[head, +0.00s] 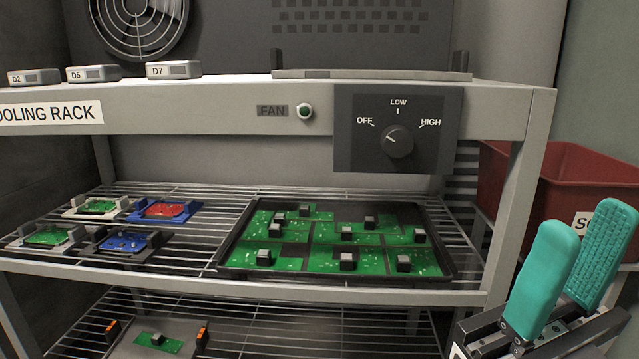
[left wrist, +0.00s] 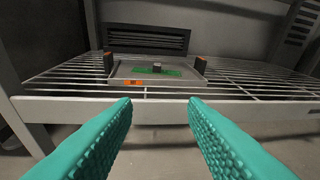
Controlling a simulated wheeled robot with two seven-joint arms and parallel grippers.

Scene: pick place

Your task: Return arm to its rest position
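My right gripper (head: 569,262) has teal padded fingers. It stands at the lower right of the head view, apart from the rack, with a gap between its fingers and nothing in it. My left gripper (left wrist: 160,118) shows only in the left wrist view. Its two teal fingers are spread wide and empty, in front of the lower shelf's front rail (left wrist: 160,108). Beyond them a grey tray (left wrist: 122,72) with orange-topped posts holds a green circuit board (left wrist: 170,72). The left arm does not show in the head view.
The cooling rack (head: 220,118) fills the middle. A dark tray (head: 338,279) of several green boards sits on its upper wire shelf, beside small fixtures holding boards (head: 165,211). A fan control panel (head: 397,130) is above. A red bin (head: 580,185) stands at right, behind my right gripper.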

